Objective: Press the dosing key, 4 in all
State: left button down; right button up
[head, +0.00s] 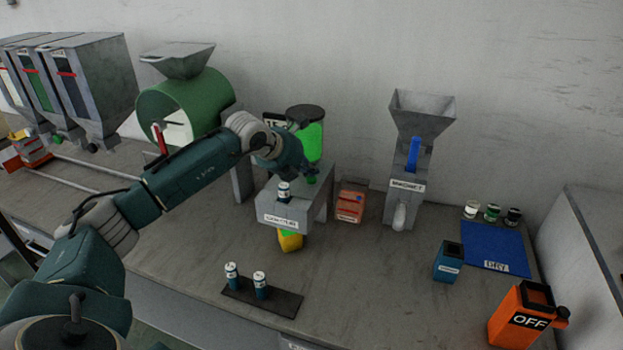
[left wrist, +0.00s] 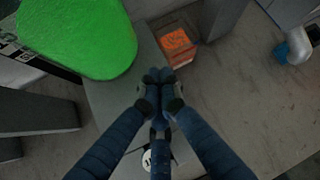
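The grey dosing stand (head: 284,212) with a white label stands mid-bench, a green-filled vessel (head: 312,140) behind it. The vessel also fills the top left of the left wrist view (left wrist: 75,35). A small green piece (head: 311,180) shows on the stand just below my left gripper (head: 304,170); I cannot tell if it is the dosing key. In the left wrist view my left gripper (left wrist: 160,76) has its fingertips together, with nothing seen between them, over the stand top. The fingers hide what lies under them; contact cannot be told. A small labelled bottle (head: 284,191) stands on the stand's front.
A yellow container (head: 290,241) sits under the stand. An orange-red box (head: 350,204) is close on its right, then a grey hopper unit (head: 408,185). Two bottles stand on a dark strip (head: 275,303) in front.

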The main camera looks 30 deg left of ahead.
aim_at(310, 179)
pick_arm(q)
jog(key=shift+f+b, duration=0.4)
jog(key=shift+f, duration=0.15)
jog(key=shift+r, duration=0.1)
dwell(0.5)
jog(key=shift+r+p, duration=0.5)
jog(key=shift+r, duration=0.45)
jog(key=shift+r+p, duration=1.45)
jog(key=shift+r, duration=1.1)
